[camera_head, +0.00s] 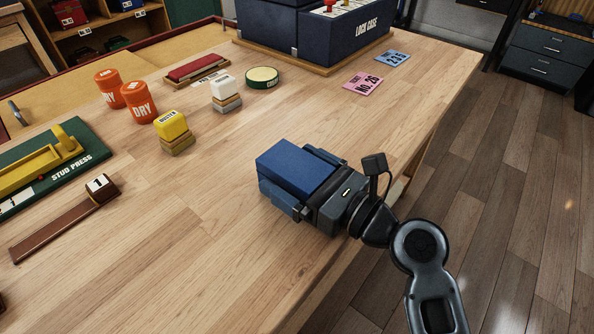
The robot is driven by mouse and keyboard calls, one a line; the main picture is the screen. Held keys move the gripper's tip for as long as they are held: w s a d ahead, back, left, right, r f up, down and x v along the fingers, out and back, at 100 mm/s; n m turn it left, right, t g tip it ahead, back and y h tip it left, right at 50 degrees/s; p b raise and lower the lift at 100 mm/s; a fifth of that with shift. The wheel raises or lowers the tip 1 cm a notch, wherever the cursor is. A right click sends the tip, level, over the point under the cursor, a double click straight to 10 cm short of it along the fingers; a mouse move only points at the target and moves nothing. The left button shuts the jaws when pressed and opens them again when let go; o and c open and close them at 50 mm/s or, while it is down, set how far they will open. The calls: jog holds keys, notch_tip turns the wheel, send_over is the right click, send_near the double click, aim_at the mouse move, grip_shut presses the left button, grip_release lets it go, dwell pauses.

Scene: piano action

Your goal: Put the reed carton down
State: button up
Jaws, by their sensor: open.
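The reed carton, a plain dark blue box (293,168), is near the right front edge of the wooden table (210,265). It appears to rest on the tabletop, though its underside is hidden. My gripper (303,182) reaches in from the right, with its fingers along two sides of the carton. The jaws are open around the carton. The end of the carton towards my wrist is hidden by the gripper body.
A yellow-topped block (173,124), a white-topped block (223,87), orange tins (139,102) and a round green tin (262,78) stand further back. The green stud press (75,155) is at left. The table around the carton is clear.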

jog(key=shift+r, duration=0.15)
jog(key=v, duration=1.2)
